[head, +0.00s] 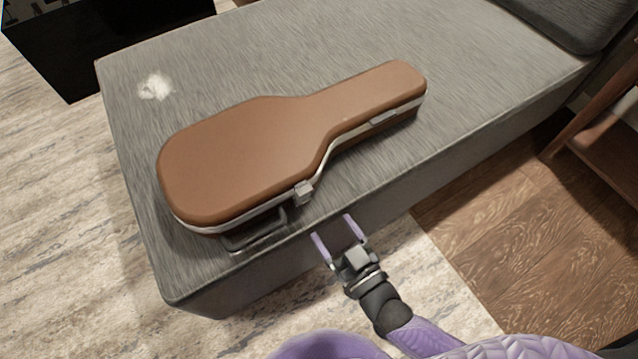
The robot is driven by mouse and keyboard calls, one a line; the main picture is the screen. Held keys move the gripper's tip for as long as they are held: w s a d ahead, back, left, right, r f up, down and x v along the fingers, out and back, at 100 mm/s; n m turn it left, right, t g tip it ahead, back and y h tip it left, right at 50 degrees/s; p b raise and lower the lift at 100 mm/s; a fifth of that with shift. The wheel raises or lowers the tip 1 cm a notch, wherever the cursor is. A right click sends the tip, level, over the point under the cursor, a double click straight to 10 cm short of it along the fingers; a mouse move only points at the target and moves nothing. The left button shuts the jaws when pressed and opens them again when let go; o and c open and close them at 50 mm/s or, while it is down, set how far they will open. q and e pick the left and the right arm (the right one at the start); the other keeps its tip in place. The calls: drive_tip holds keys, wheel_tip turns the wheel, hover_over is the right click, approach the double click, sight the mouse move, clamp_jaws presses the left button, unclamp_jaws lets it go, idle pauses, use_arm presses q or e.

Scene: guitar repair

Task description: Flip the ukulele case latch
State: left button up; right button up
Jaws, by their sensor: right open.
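A closed brown ukulele case (250,150) lies flat on a grey upholstered seat (470,110), its neck end toward the upper right. A silver band runs around its side. A small grey latch (304,193) sits on the near side of the case, by the waist. A handle (258,238) sticks out from the near side, left of the latch. My right gripper (335,236) is open and empty. Its purple fingers point toward the case at the seat's front edge, below and right of the latch, apart from it. My left gripper is not in view.
A white fluffy patch (155,87) lies on the seat at the upper left. A black box-like object (100,45) stands at the top left. A wooden piece of furniture (597,140) stands at the right. The seat right of the case is clear.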

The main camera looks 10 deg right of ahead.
sight(302, 187)
drive_tip(key=x, duration=0.2)
drive_tip(key=b+x, duration=0.1)
drive_tip(key=x, duration=0.1)
drive_tip(key=b+x, duration=0.1)
drive_tip(key=x, duration=0.1)
drive_tip(key=shift+w+a+f, duration=0.1)
drive_tip(key=shift+w+f, duration=0.05)
drive_tip(key=shift+f, duration=0.1)
drive_tip(key=shift+b+x, duration=0.55)
drive_tip(key=shift+x, duration=0.5)
drive_tip(key=shift+w+a+r, duration=0.1)
drive_tip(key=shift+w+r, duration=0.1)
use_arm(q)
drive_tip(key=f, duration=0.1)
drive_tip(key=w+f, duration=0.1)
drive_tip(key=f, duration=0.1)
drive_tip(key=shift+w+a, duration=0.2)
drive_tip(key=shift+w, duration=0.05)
use_arm(e)
clamp_jaws()
